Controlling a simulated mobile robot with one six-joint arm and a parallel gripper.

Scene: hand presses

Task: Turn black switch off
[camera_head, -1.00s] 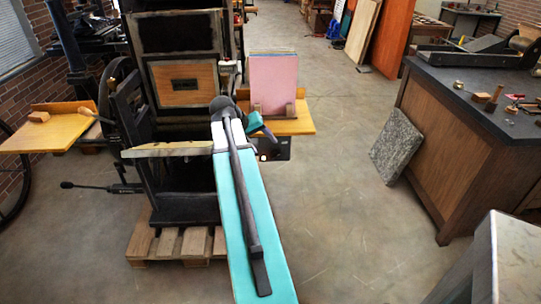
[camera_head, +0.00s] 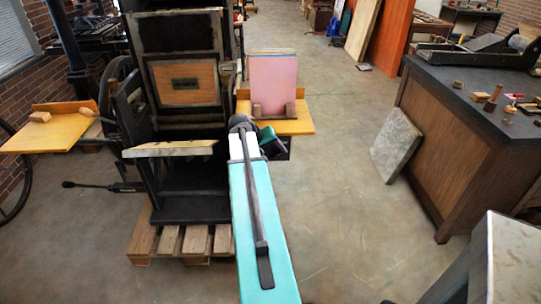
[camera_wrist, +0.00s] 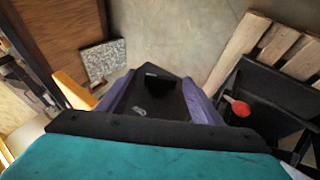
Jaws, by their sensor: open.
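A black box (camera_wrist: 158,98) with a small silver piece (camera_wrist: 139,111), likely the switch, shows between my gripper's fingers in the wrist view. My gripper (camera_wrist: 158,77) has two purple fingers, spread apart on either side of the box; I cannot tell whether they touch it. In the head view my gripper (camera_head: 271,141) is at the end of the teal arm, just under the side shelf of the press. There the black box (camera_head: 286,146) is mostly hidden behind my arm, with only a dark edge showing.
The hand press (camera_head: 178,110) stands on a wooden pallet (camera_head: 200,243). A wooden shelf (camera_head: 300,124) holds pink sheets (camera_head: 274,82). A red knob (camera_wrist: 241,108) shows right of the fingers. A stone slab (camera_head: 396,146) leans on the counter (camera_head: 440,150). Floor right of my arm is free.

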